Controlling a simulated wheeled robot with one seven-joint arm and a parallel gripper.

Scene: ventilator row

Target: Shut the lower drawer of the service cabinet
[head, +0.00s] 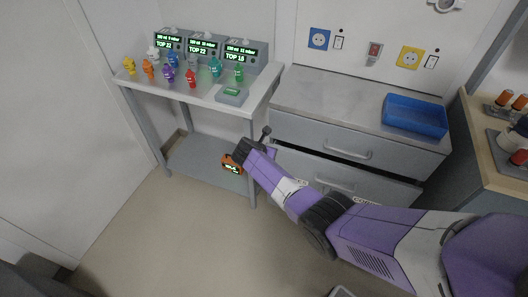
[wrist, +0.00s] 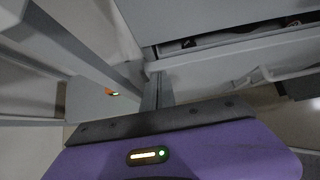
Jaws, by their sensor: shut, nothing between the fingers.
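The service cabinet (head: 335,92) stands right of the small equipment table. Its lower drawer (head: 378,190) is pulled out, with a dark gap above its front and a bar handle (head: 335,186). In the wrist view the drawer's handle (wrist: 290,73) is at the right, and a dark opening (wrist: 235,35) shows above the front. My gripper (head: 265,133) is shut and empty, near the left end of the drawer. It also shows in the wrist view (wrist: 151,75), by the drawer front's left end. I cannot tell whether it touches. My arm hides part of the drawer front.
The equipment table (head: 200,88) holds several bottles and monitors; its leg (head: 252,178) is close to my gripper. An orange device (head: 232,163) sits on its lower shelf. A blue tray (head: 415,115) stands on the cabinet top. A wooden bench (head: 478,130) is at right. The floor at left is clear.

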